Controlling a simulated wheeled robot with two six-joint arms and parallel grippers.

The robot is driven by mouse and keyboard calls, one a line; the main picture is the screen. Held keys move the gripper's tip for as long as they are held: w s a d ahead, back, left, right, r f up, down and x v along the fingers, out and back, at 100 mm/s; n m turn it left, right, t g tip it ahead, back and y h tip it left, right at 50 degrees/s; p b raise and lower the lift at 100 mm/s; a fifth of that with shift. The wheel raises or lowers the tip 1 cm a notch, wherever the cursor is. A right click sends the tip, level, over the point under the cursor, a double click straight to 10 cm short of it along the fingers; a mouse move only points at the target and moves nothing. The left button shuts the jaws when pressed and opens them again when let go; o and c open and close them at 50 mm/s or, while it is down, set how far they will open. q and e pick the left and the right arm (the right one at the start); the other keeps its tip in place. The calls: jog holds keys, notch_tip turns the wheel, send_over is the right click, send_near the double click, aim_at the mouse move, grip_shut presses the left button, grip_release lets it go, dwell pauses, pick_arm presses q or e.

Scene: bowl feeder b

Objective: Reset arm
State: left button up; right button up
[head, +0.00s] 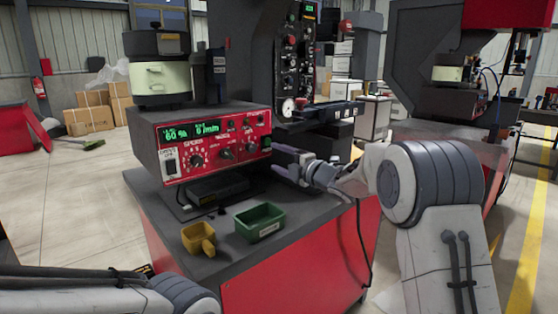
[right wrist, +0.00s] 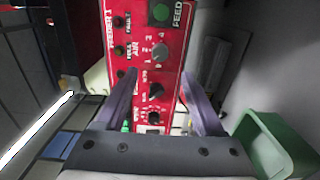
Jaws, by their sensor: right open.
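My right gripper (head: 277,160) is open and empty, with its two purple-grey fingers apart in front of the right end of the red control panel (head: 213,160). In the right wrist view the open fingers (right wrist: 158,82) frame the panel's knobs (right wrist: 156,90), with a green FEED button (right wrist: 160,12) beyond. I cannot tell whether a finger touches the panel. Part of my left arm shows at the bottom left of the head view; its gripper is out of view.
A green bin (head: 260,236) and a yellow scoop (head: 198,239) stand on the dark bench top (head: 150,200). The green bin also shows close by in the right wrist view (right wrist: 275,145). A dark machine (head: 293,60) stands behind the panel. Cardboard boxes (head: 90,122) lie on the floor at left.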

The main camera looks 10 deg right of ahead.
jog(key=s+d+f+m+g+h, duration=0.3)
jog(key=s+d+f+m+h, duration=0.7)
jog(key=f+m, duration=0.4)
jog(key=s+f+m+g, duration=0.3)
jog(key=s+f+m, duration=0.1)
jog(key=s, duration=0.5)
jog(key=s+f+m+g, duration=0.3)
jog(key=s, duration=0.6)
jog(key=s+f+m+g, duration=0.3)
jog(key=s+f+m, duration=0.1)
jog(key=s, duration=0.6)
jog(key=s+a+r+n+g, duration=0.1)
jog(key=s+a+r+n, duration=0.25)
jog(key=s+a, duration=0.3)
jog(key=s+a+r+n+g, duration=0.2)
jog(key=s+a+r+n, duration=0.15)
jog(key=s+a, duration=0.3)
notch_tip(320, 180, up, 23)
jog(key=p, duration=2.3)
jog(key=shift+w+a+f+y, duration=0.15)
jog(key=shift+a+f+y, duration=0.05)
jog(key=shift+a+y, duration=0.1)
